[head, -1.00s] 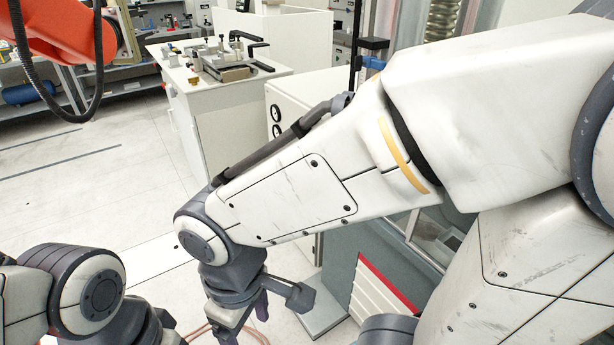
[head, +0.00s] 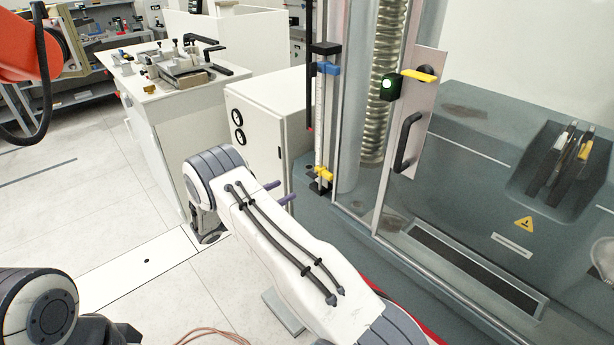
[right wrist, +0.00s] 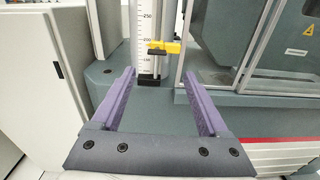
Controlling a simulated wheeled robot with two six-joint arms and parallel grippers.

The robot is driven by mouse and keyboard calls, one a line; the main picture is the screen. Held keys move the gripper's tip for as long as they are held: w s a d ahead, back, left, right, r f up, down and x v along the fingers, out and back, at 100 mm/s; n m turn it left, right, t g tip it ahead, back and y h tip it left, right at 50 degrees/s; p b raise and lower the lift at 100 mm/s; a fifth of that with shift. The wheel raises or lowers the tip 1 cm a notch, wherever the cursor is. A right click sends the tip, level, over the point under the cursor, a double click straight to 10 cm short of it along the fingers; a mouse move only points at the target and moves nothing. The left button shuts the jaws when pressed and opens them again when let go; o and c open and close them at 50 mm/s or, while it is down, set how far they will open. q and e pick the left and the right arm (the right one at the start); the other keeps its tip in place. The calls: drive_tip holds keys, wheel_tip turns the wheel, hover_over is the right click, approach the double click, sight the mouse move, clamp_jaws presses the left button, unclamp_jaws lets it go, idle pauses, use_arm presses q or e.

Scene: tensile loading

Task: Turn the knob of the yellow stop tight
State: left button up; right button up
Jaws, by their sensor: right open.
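The yellow stop (head: 322,173) sits low on the upright scale rod (head: 320,120) beside the glass-fronted machine. In the right wrist view the yellow stop (right wrist: 168,46) shows with a dark part, perhaps its knob, at its lower left. My right gripper (head: 283,190) is to the left of the stop in the head view, mostly hidden behind its own wrist. In the right wrist view its purple fingers (right wrist: 159,75) are open and empty, with the stop beyond the fingertips and between them. My left gripper is out of view.
A blue stop (head: 328,69) sits higher on the rod. The machine's door handle (head: 408,142) is to the right. A white cabinet (head: 262,125) stands left of the rod, with a white workbench (head: 165,90) of fixtures behind. The floor at left is clear.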

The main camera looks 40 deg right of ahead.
sight(309, 176)
drive_tip(key=d+p, duration=0.1)
drive_tip(key=d, duration=0.2)
drive_tip(key=d+p, duration=0.1)
drive_tip(key=d, duration=0.2)
drive_tip(key=w+d, duration=0.1)
drive_tip(key=d, duration=0.2)
drive_tip(key=shift+d+f+p, duration=0.25)
drive_tip(key=shift+d+p, duration=0.15)
drive_tip(key=shift+w+d+f, duration=0.1)
drive_tip(key=shift+d, duration=0.6)
clamp_jaws()
